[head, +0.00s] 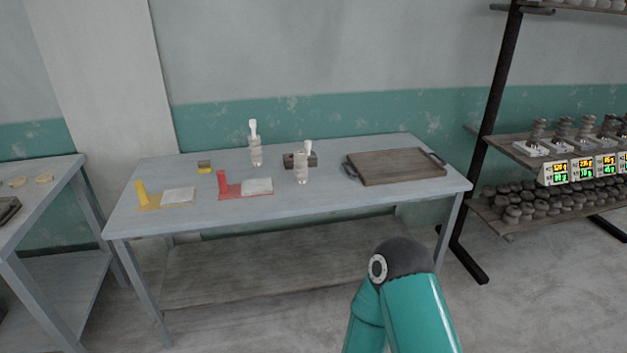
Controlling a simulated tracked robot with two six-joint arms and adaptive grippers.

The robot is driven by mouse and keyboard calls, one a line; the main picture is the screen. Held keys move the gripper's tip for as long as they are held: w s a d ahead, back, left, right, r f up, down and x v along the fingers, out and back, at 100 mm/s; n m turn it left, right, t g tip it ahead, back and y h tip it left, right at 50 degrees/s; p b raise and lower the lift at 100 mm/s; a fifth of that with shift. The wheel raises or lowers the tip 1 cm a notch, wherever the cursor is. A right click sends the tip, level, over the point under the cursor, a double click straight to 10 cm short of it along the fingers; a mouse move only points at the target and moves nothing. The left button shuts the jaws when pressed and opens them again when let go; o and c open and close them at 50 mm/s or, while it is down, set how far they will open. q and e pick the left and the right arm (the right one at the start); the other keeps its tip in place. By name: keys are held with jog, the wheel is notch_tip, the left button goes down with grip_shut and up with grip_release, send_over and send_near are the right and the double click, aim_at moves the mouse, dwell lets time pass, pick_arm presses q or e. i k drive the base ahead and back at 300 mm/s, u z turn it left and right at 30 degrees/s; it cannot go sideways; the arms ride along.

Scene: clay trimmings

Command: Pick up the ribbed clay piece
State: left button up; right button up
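No piece can be singled out with certainty as the ribbed clay piece. Two pale, ribbed-looking upright pieces with white tops stand on the grey table: one at the back (256,155) and one nearer the front (301,167). Dark, ribbed-looking stacks (537,132) stand on the upper shelf at the right. They are too small to tell what they are made of. Neither of my grippers shows; only a teal link of my own arm rises at the bottom, in front of the table.
The grey table (330,208) also holds a brown wooden tray (395,166) with dark handles, a small dark block, and a yellow and a red item beside white slabs. Rounded dark lumps (560,200) fill the lower shelf. Another table (40,195) stands at the left.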

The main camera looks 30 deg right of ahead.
aim_at(300, 155)
jog(key=z, duration=1)
jog(key=i, duration=1.6)
jog(key=z, duration=0.05)
